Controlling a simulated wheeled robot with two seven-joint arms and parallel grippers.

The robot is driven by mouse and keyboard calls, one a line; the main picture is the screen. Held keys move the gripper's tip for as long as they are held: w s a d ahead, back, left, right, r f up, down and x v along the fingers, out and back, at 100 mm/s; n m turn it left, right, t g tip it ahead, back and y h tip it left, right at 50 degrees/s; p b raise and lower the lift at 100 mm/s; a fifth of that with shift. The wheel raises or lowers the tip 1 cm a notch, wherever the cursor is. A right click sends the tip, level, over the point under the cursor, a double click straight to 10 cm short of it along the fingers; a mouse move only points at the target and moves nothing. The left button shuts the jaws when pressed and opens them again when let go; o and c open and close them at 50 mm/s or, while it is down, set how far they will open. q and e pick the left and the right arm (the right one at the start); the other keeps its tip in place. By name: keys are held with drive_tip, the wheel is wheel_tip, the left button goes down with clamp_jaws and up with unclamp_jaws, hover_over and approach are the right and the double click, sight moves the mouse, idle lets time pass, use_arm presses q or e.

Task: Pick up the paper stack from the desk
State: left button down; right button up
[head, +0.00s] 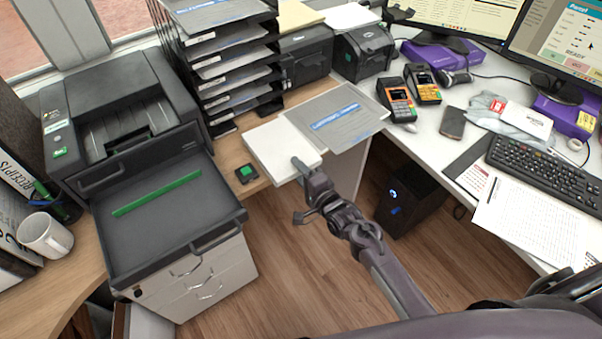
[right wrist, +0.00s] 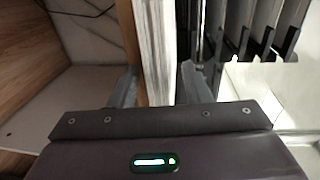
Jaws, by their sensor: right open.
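The paper stack (head: 280,150) is a thick white block lying flat on the wooden desk, its near edge by the desk's front edge. My right gripper (head: 299,189) is at the stack's near right corner, with one finger over the top and the other lower down. In the right wrist view the open fingers (right wrist: 158,85) stand on either side of the stack's white edge (right wrist: 156,45) and the brown desk edge (right wrist: 130,55). I cannot tell whether either finger touches the paper. My left gripper is out of view.
A grey envelope (head: 338,115) lies right behind the stack. A small green-buttoned device (head: 246,174) sits to its left. A black tray rack (head: 226,70) rises behind, and a printer (head: 120,110) stands left. Open floor (head: 305,270) lies in front.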

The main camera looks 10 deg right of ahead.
drive_tip(key=c, duration=0.9)
drive_tip(key=shift+r, duration=0.2)
clamp_jaws()
drive_tip(key=shift+r+p, duration=1.1)
drive_tip(key=shift+p, duration=0.15)
drive_tip(key=f+p+v, duration=0.1)
drive_tip(key=p+v, duration=1.1)
drive_tip(key=v, duration=1.1)
